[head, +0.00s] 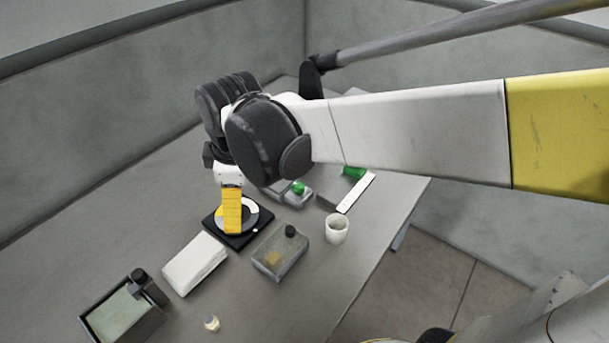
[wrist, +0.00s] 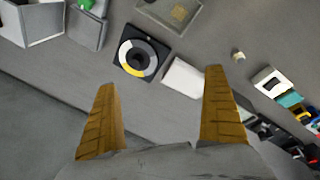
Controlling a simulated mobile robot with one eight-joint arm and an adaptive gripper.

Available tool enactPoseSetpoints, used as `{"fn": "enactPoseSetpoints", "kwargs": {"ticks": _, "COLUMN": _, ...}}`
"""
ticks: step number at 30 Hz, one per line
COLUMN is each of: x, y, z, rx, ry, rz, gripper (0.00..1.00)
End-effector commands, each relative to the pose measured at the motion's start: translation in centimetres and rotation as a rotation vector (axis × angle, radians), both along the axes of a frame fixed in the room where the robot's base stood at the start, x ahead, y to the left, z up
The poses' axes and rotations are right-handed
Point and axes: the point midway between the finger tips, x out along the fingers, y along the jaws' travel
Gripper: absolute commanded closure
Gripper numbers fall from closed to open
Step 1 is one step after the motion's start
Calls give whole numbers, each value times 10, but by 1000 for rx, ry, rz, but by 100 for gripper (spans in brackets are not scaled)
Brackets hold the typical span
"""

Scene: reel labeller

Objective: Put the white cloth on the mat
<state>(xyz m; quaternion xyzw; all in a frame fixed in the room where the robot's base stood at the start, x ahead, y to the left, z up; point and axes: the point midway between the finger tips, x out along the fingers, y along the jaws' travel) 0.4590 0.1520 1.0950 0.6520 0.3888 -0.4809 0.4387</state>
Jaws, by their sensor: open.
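The white cloth (head: 195,263) looks like a flat folded block. It lies on the grey table, in front of and left of a black square (head: 238,243). In the wrist view the cloth (wrist: 184,77) is right of the black square (wrist: 131,29), with a small gap between them. The black square may be the mat; a grey, white and yellow ring shows on it. My gripper (head: 231,212) has yellow fingers and points down above the black square in the head view. In the wrist view my gripper (wrist: 160,78) is open, with nothing between its fingers.
A clear grey box (head: 280,252) with a black knob stands right of the cloth. A white cup (head: 337,229) is farther right. An open dark container (head: 123,308) with a pale green inside is at the lower left. A small cream object (head: 212,323) lies near the front.

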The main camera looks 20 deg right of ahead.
Motion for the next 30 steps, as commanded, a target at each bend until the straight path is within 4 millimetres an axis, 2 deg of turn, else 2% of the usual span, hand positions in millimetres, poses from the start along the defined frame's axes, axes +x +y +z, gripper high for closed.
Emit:
{"fn": "enactPoseSetpoints", "kwargs": {"ticks": 1, "x": -13, "y": -26, "z": 9, "rx": 38, "ry": -31, "rz": -141, "gripper": 0}}
{"fn": "enactPoseSetpoints", "kwargs": {"ticks": 6, "x": -51, "y": -92, "z": 25, "rx": 200, "ry": -140, "rz": -618, "gripper": 0}}
{"fn": "enactPoseSetpoints", "kwargs": {"ticks": 9, "x": -71, "y": -120, "z": 25, "rx": 297, "ry": -197, "rz": -849, "gripper": 0}}
{"fn": "enactPoseSetpoints", "kwargs": {"ticks": 12, "x": -86, "y": -139, "z": 23, "rx": 376, "ry": -240, "rz": -1019, "gripper": 0}}
{"fn": "enactPoseSetpoints", "kwargs": {"ticks": 18, "x": -98, "y": -153, "z": 19, "rx": 454, "ry": -277, "rz": -1168, "gripper": 0}}
{"fn": "enactPoseSetpoints", "kwargs": {"ticks": 30, "x": -98, "y": -153, "z": 19, "rx": 457, "ry": -278, "rz": -1174, "gripper": 0}}
